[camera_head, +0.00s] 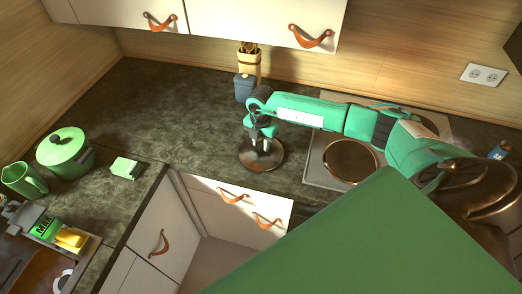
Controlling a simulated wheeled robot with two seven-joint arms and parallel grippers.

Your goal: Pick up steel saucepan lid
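A dark, shiny round lid (247,160), which looks like the steel saucepan lid, lies flat on the dark stone counter just left of the hob. My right gripper (263,136) points down directly over the middle of the lid, with its fingers at or just above the centre. The gripper hides the lid's knob. I cannot tell whether the fingers are apart or closed on it. The lid seems to rest on the counter. My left gripper is out of view.
The hob (315,174) has a round dark disc (350,161) on it. A green pot (66,153), a green jug (22,180) and a small green box (126,168) stand left. The counter's middle is clear.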

